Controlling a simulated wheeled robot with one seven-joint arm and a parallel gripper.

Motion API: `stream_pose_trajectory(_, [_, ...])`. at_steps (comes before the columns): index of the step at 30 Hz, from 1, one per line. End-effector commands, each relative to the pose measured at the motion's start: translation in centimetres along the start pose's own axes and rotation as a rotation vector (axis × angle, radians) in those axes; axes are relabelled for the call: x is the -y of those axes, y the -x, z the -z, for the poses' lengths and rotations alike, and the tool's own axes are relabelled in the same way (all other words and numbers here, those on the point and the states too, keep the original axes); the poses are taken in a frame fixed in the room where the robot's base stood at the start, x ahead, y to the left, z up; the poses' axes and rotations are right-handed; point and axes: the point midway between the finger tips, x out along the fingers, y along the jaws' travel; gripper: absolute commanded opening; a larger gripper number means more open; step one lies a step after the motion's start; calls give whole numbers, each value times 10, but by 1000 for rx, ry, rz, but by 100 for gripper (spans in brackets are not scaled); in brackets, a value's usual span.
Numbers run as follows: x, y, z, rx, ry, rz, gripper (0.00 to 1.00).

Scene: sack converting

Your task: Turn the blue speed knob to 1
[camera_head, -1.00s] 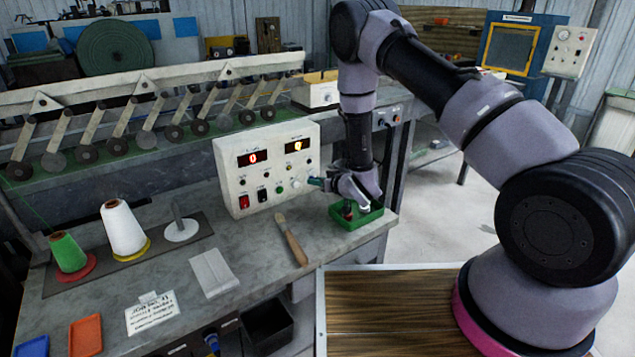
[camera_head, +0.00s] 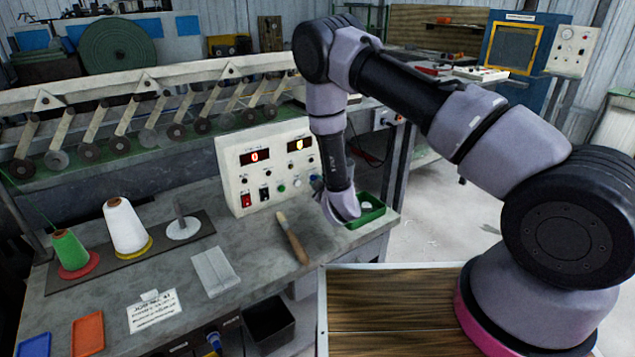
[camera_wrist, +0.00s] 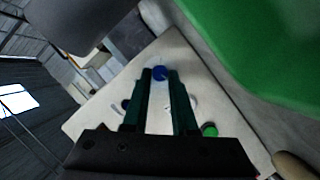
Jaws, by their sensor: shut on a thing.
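The blue knob (camera_wrist: 160,73) sits on the pale front of the control box (camera_head: 230,165). In the wrist view it is between the tips of my gripper's two dark green fingers (camera_wrist: 160,80), which are shut on it. In the head view my gripper (camera_head: 318,184) is at the lower right of the box front, and my wrist hides most of the fingers and the knob. The box's left red display (camera_head: 255,157) reads 0. The right display (camera_head: 300,145) is too small to read surely. The knob's pointer and scale cannot be made out.
A green tray (camera_head: 372,213) stands just right of my wrist. A wooden-handled tool (camera_head: 292,240) lies on the bench in front of the box. Thread cones (camera_head: 125,228) stand further left.

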Motion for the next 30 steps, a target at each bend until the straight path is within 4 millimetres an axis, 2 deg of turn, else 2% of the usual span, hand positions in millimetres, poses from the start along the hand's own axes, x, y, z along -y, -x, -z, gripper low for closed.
stream_pose_trajectory(15, [7, 0, -1, -18, 407, -162, 0])
stream_pose_trajectory(30, [7, -1, -2, -22, 560, -226, 0])
